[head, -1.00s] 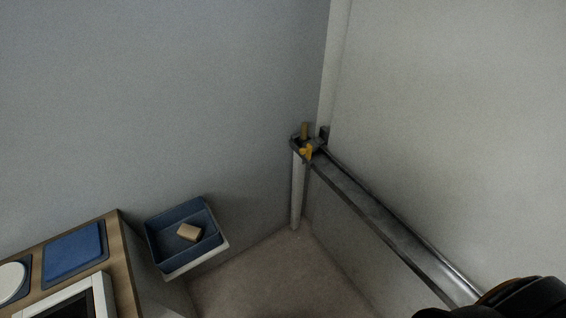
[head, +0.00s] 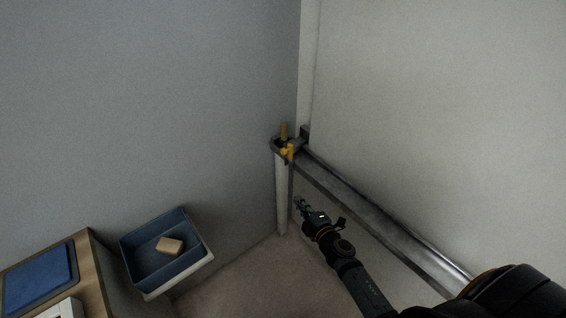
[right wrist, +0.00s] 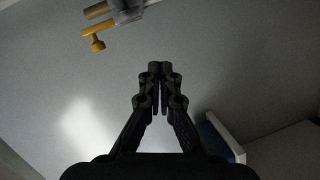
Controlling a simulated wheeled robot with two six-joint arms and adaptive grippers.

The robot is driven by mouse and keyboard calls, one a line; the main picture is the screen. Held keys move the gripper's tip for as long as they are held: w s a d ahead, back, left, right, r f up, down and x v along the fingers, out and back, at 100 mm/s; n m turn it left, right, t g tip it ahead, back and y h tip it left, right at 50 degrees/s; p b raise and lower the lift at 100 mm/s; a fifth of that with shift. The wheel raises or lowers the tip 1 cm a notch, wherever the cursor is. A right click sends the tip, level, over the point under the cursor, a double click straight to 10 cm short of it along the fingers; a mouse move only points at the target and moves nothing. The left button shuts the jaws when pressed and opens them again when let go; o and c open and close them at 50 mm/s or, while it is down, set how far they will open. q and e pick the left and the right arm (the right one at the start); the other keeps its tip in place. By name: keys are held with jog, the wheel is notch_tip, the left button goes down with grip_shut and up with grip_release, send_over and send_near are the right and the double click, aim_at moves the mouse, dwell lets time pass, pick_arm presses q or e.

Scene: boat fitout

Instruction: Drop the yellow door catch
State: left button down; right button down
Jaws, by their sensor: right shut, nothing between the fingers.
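The yellow door catch (head: 287,151) sits on a grey bracket (head: 276,143) at the corner end of the metal rail, with a yellow-brown peg (head: 284,131) standing beside it. In the right wrist view the yellow catch (right wrist: 97,41) shows at the upper left, apart from the fingers. My right gripper (head: 299,203) is below the catch and slightly right of it in the head view, pointing up and left. Its fingertips (right wrist: 160,68) are together with nothing between them. My left gripper is not in view.
A metal rail (head: 370,213) runs from the corner to the lower right, close above my right arm. A blue bin (head: 190,264) holding a tan block (head: 170,245) hangs at lower left beside a wooden-edged counter (head: 95,270). The floor below is clear.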

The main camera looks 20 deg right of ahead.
notch_tip(320, 180, up, 10)
jog(key=w+a+n+t+y, duration=0.1)
jog(key=a+n+t+y, duration=0.1)
jog(key=n, duration=0.2)
jog(key=shift+w+a+f, duration=0.15)
jog(key=shift+a+f, duration=0.05)
jog(key=shift+a, duration=0.15)
jog(key=w+d+b, duration=0.1)
jog(key=w, duration=1)
jog(key=shift+w+d+f, duration=0.15)
jog(key=shift+w+f, duration=0.05)
jog(key=shift+w, duration=0.1)
jog(key=shift+w+d+r+m+p, duration=0.1)
jog(key=shift+d+r+m+p, duration=0.25)
jog(key=shift+p, duration=0.25)
